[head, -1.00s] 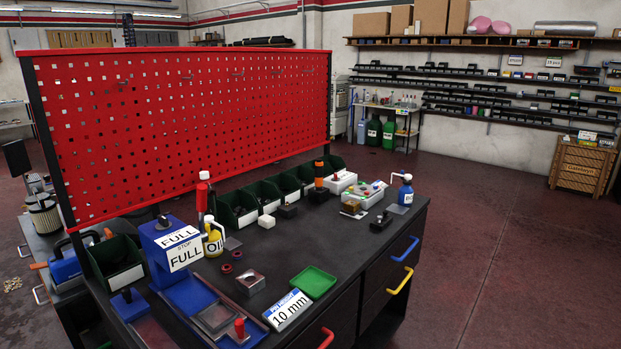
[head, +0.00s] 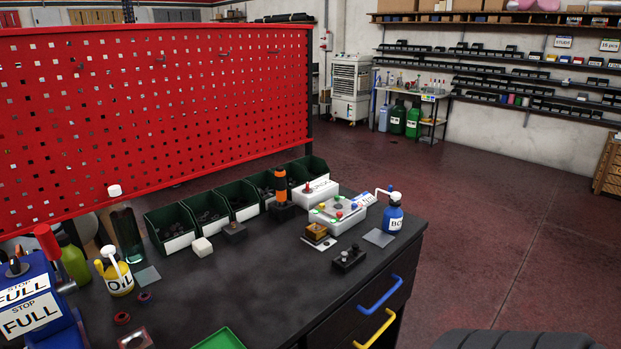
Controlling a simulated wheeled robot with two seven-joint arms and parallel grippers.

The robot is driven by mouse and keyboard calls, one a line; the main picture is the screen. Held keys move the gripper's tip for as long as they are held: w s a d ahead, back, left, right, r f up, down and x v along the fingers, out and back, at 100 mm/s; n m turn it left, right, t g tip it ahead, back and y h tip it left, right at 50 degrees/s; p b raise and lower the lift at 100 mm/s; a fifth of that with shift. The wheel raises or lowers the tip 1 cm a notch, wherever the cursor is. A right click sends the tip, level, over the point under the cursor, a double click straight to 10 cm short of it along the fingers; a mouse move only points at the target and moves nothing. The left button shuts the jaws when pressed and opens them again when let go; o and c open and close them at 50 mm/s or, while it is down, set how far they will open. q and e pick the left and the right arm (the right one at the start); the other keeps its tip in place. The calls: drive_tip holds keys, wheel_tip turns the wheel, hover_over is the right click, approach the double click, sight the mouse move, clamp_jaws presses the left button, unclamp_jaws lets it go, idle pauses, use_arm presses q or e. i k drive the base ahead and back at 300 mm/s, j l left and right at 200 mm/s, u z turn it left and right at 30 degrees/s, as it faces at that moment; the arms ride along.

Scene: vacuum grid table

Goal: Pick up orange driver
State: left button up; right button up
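An upright orange and black tool, which looks like the orange driver (head: 281,184), stands on a dark base near the back of the black worktable (head: 262,270). It is just in front of the row of green bins and left of a white box. Neither of my grippers is in view.
Green bins (head: 171,235) line the table's back below the red pegboard (head: 150,120). A white device with coloured knobs (head: 337,216), a blue bottle (head: 392,217), a small black block (head: 348,258) and an oil can (head: 117,277) stand around. The table's middle is clear.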

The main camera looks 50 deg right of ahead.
sight(281, 173)
drive_tip(key=l, duration=2.75)
